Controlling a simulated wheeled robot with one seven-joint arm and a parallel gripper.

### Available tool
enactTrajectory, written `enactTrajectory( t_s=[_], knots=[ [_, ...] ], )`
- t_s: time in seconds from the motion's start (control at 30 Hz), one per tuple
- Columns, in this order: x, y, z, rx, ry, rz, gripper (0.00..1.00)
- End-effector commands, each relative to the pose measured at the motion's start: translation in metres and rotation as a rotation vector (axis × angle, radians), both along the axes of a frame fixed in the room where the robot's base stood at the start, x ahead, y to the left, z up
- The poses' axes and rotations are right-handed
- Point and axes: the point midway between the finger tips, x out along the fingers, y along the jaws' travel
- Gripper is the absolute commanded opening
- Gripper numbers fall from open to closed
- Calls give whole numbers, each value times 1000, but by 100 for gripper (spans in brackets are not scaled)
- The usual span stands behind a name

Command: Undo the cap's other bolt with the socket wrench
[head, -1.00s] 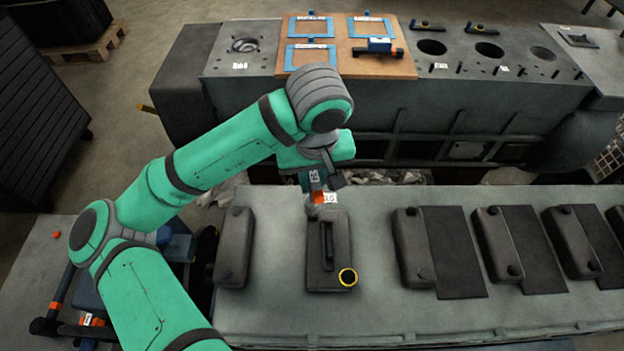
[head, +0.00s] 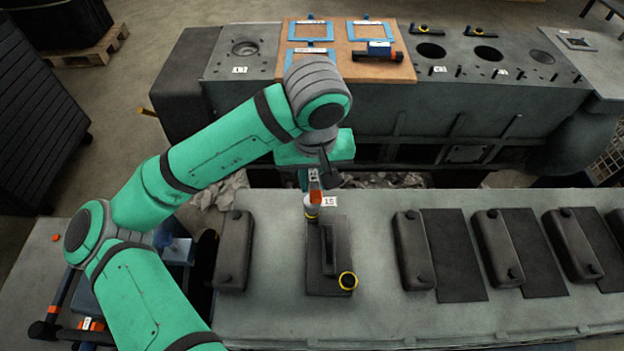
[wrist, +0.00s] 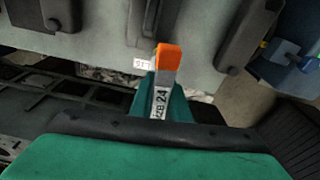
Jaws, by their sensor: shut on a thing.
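The socket wrench, with an orange band (head: 315,196) and a labelled grey shaft, hangs from my gripper (head: 308,176), which is shut on it. In the wrist view the wrench (wrist: 162,95) points away from my gripper, orange part outermost. The cap (head: 342,240) is a dark block with a raised bar on the near bench. The other bolt there is mostly hidden, so seating cannot be told.
Similar dark caps stand to the left (head: 233,252) and right (head: 414,250) on the bench (head: 375,312). A small number label (head: 329,201) lies beside the wrench. Behind a gap is the engine block (head: 440,110) with a brown tool board (head: 340,67).

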Motion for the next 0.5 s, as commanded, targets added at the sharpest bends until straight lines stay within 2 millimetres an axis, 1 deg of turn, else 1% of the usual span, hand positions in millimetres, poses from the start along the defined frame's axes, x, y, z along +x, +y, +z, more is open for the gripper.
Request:
enactTrajectory(
  t_s=[0.5],
  knots=[
    [-1,0,0,-5,-1,-555,0]
  ],
)
